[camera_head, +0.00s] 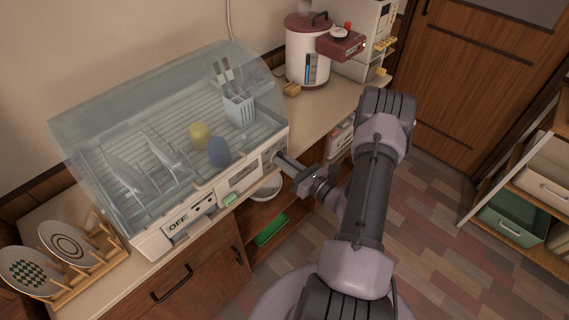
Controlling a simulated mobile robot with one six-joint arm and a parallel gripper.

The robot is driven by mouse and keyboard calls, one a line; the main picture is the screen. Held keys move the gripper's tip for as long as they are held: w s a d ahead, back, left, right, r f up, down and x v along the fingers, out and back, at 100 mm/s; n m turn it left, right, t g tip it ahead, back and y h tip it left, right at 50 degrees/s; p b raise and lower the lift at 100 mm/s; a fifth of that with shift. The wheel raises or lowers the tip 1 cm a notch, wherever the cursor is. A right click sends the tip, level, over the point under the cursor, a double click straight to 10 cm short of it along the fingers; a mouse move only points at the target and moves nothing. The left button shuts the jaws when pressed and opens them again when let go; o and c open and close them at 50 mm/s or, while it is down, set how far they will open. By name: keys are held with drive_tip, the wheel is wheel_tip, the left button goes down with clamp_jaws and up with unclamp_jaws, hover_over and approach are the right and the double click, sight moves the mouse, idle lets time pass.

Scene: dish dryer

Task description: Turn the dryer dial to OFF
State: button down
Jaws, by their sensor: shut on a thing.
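The dish dryer (160,227) stands on the counter, a pale unit with a clear, tinted cover that is down over its rack. Its front panel has an OFF label (178,222) near the left end and a green part (230,199) near the middle. My gripper (279,160) reaches in from the right and its fingers meet the right end of the front panel. It is shut on the dial there; the fingers hide most of the dial, so I cannot tell its setting. Plates, a yellow cup, a blue cup and a utensil holder sit inside the dryer.
A plate rack (92,266) with two patterned plates stands left of the dryer. A red and white pot-shaped appliance (307,72) stands behind to the right. Below the counter are an open shelf with a green tray (271,229) and cabinet doors. A shelf with bins (513,226) stands far right.

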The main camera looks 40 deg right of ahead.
drive_tip(key=shift+n+b, duration=0.4)
drive_tip(key=shift+n, duration=0.6)
drive_tip(key=c, duration=1.4)
unclamp_jaws()
drive_tip(key=shift+c, duration=0.2)
drive_tip(key=shift+s, duration=0.1)
drive_tip(key=s+d+p, duration=0.1)
drive_tip(key=s+p, duration=0.2)
drive_tip(key=s, duration=1.4)
drive_tip(key=shift+s+d, duration=0.15)
drive_tip(key=shift+d, duration=0.05)
